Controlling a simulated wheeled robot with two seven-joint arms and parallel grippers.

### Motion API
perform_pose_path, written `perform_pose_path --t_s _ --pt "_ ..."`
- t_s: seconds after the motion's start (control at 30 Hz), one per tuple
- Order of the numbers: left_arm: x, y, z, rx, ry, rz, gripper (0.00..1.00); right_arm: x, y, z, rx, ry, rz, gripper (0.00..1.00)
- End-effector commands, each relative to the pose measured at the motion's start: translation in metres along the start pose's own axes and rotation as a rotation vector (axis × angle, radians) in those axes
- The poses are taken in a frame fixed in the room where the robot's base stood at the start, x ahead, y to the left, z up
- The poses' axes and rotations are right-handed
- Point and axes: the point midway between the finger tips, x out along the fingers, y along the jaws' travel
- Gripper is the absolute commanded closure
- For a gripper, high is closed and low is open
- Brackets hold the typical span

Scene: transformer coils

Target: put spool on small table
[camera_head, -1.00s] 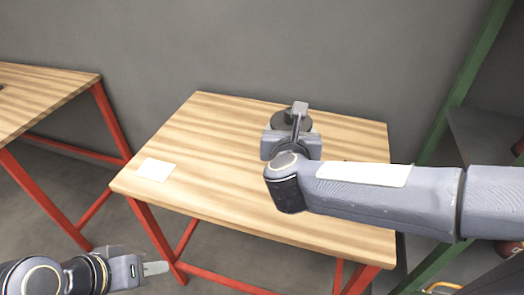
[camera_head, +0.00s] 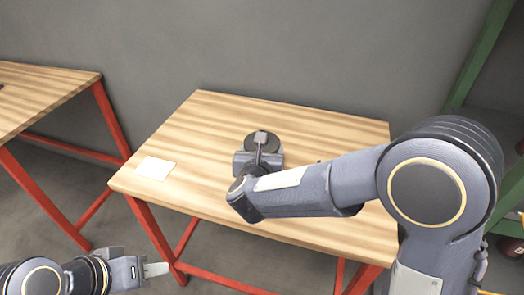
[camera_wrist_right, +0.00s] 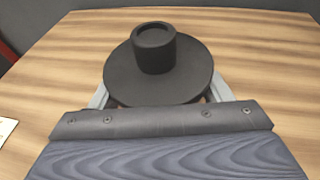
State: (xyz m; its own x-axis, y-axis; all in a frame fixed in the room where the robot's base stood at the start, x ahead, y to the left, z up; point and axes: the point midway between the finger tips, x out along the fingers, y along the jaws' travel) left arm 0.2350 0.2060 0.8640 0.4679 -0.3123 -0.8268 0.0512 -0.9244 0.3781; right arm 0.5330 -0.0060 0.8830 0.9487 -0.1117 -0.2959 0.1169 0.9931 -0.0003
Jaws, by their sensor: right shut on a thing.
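The spool is dark, with a round flange and a short cylinder on top. It shows in the right wrist view (camera_wrist_right: 158,72) and in the head view (camera_head: 269,140), over the middle of the small wooden table (camera_head: 205,130). My right gripper (camera_head: 261,150) is around the spool, with a finger at each side under the wide flange in the wrist view, and is shut on it. I cannot tell whether the spool touches the tabletop. My left gripper (camera_head: 156,269) is low at the left, away from the table; its finger gap is not clear.
A white sheet (camera_head: 155,168) lies at the table's left side. Another wooden table (camera_head: 40,92) with red legs stands at the left. A green-framed shelf (camera_head: 480,60) stands at the right. The grey wall is behind the table. The tabletop's left and right rear areas are clear.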

Motion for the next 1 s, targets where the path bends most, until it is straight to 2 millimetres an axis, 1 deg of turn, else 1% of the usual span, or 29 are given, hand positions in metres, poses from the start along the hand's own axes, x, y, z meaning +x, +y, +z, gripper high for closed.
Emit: perform_pose_path --t_s 0.13,0.3,0.33,0.47,0.5,0.73,0.87,0.97,1.0 --pt "0.0 0.0 0.0 0.0 0.0 0.0 0.64 0.0 0.0 0.003 0.002 -0.004 0.0 0.74" --pt "0.004 -0.002 0.002 0.0 0.0 0.0 0.64 0.001 0.0 -0.001 0.002 -0.004 0.0 0.74" --pt "0.003 -0.002 0.002 0.0 0.0 0.0 0.64 0.001 0.0 -0.002 0.0 0.0 0.0 0.26" --pt "0.003 -0.001 0.001 0.0 0.0 0.0 0.64 0.0 0.0 -0.001 0.0 0.0 0.0 0.09" --pt "0.003 -0.001 0.001 0.0 0.0 0.0 0.64 0.0 0.0 -0.001 0.0 0.0 0.0 0.07" --pt "0.003 -0.001 0.001 0.0 0.0 0.0 0.64 0.0 0.0 -0.001 0.0 0.0 0.0 0.07" --pt "-0.002 0.001 -0.001 0.0 0.0 0.0 0.64 -0.002 0.0 0.003 0.0 0.0 0.001 0.07" --pt "0.0 0.0 0.0 0.0 0.0 0.0 0.64 -0.017 0.001 0.001 0.001 -0.001 0.004 0.07" --pt "0.001 0.0 0.0 0.0 0.0 0.0 0.64 -0.025 0.001 0.001 0.001 -0.001 0.004 0.07"
